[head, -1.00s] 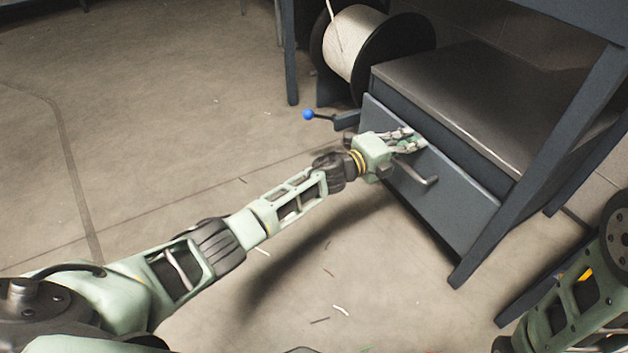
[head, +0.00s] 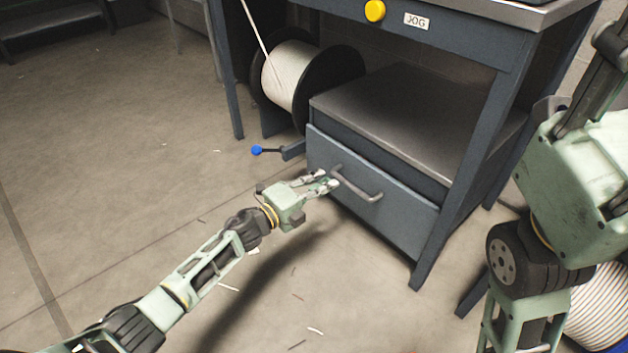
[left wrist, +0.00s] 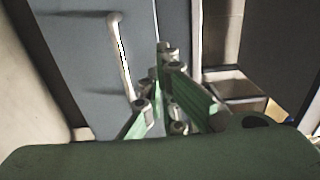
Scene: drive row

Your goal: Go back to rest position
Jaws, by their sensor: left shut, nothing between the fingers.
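My left gripper (head: 325,183) is stretched out toward the grey-blue drawer front (head: 395,220) under the bench. Its fingers are shut and empty, close to the left end of the metal drawer handle (head: 358,184); I cannot tell if they touch it. In the left wrist view the closed fingers (left wrist: 165,95) point at the drawer front, with the handle (left wrist: 122,58) beside them on the left. My right arm stands at the right of the head view, and its fingers are out of the picture.
A cable spool (head: 290,75) sits behind the drawer unit. A lever with a blue knob (head: 257,151) sticks out at its left. A yellow button (head: 375,11) is on the bench front. Another spool (head: 600,310) stands at lower right. The floor at left is open, with small scraps.

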